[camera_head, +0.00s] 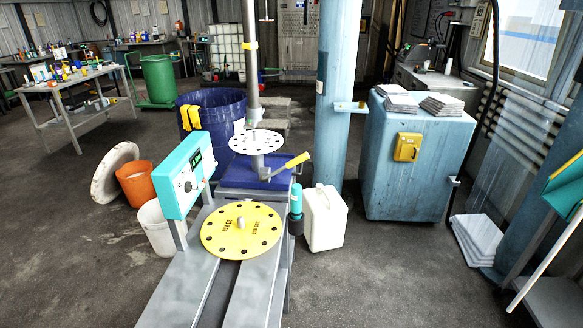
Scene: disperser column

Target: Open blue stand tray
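A disperser stand is in the middle of the head camera view. Its blue tray-like platform (262,177) sits under a perforated white disc (257,143) at the foot of a grey shaft. A yellow lever (297,160) sticks out to the right of the platform. I cannot tell from this view whether the tray is open or shut. In front of it, a yellow disc with holes (230,241) lies over long grey rails (262,295). A teal control box (183,178) with a display stands on the left of the rails. My gripper is not in view.
A white canister (323,218) and blue column (337,100) stand right of the stand. A blue cabinet (415,180) with a yellow handle is farther right. A blue drum (222,112), orange bucket (135,187) and white bucket (157,225) are left.

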